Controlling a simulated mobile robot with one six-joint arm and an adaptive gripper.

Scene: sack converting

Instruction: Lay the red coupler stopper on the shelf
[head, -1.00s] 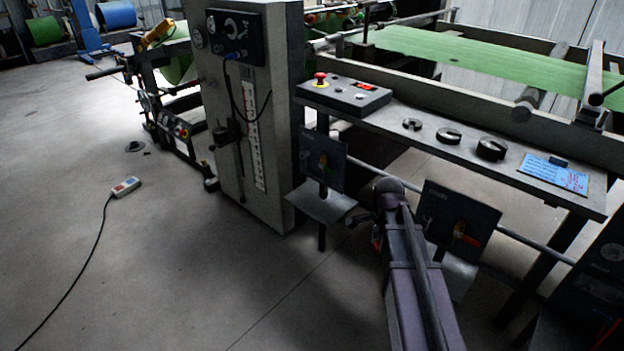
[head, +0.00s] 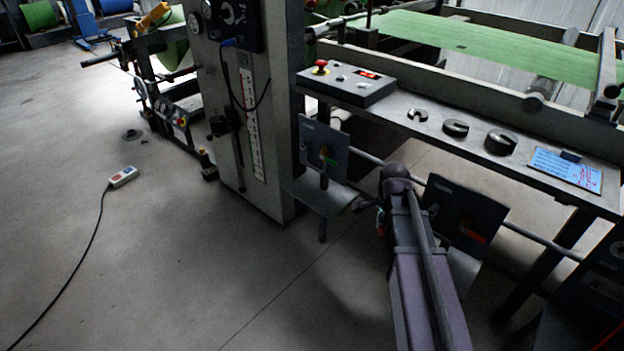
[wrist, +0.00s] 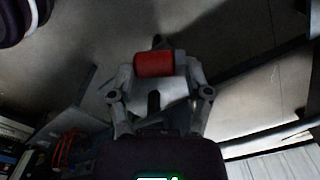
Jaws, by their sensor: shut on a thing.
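The red coupler stopper (wrist: 155,64) is a short red cylinder. It sits crosswise between the fingertips of my gripper (wrist: 158,78) in the wrist view, and the fingers are shut on it. In the head view my own arm hides most of the gripper, and the stopper cannot be made out clearly there. A long grey shelf-like ledge (head: 400,112) runs along the machine beyond my arm. Small grey plates (head: 318,194) jut out below the dark panels. I cannot tell which of these is the task's shelf.
The ledge carries a control box (head: 347,84) with a red button, slotted dark weights (head: 501,142) and a blue card (head: 566,168). Dark panels (head: 323,147) with handles stand close on both sides of my arm. A corded pendant (head: 123,177) lies on open floor at left.

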